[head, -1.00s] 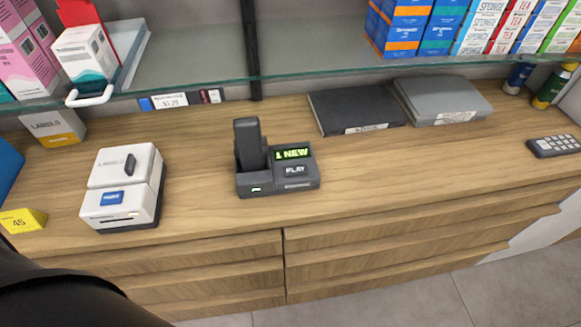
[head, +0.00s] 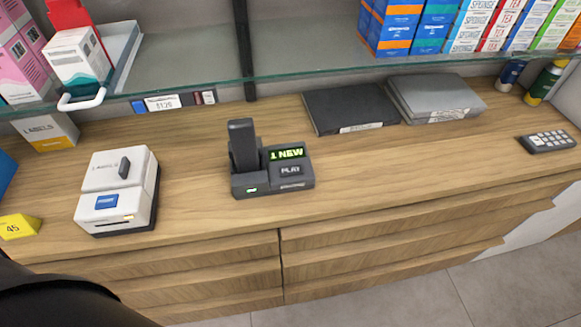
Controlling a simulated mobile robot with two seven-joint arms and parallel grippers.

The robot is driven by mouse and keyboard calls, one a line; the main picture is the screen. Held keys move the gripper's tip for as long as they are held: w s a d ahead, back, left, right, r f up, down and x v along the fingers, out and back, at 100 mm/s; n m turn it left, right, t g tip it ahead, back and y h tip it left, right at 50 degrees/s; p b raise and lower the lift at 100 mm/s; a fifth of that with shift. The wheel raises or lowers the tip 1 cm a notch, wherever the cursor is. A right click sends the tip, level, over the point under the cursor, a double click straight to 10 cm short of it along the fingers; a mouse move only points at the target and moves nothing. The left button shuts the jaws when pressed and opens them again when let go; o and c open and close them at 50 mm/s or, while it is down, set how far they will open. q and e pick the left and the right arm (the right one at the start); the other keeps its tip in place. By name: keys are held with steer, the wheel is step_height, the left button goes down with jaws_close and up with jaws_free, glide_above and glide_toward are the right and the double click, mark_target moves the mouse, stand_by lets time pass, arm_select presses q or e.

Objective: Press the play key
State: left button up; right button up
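A dark grey answering machine (head: 272,187) stands on the wooden counter near the middle of the head view. A handset (head: 242,146) stands upright in its left side. Its green display (head: 287,153) reads "1 NEW". The play key (head: 290,170), marked "PLAY", is below the display on the right part of the machine. Nothing covers it. Neither of my grippers is in the picture. A dark part of my own body shows at the lower left corner.
A white label printer (head: 118,190) stands left of the machine, with a yellow tag (head: 18,227) further left. A glass shelf (head: 300,70) overhangs the back. Counter right of the machine is clear.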

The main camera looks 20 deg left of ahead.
arm_select(q)
jaws_close()
stand_by(1.0)
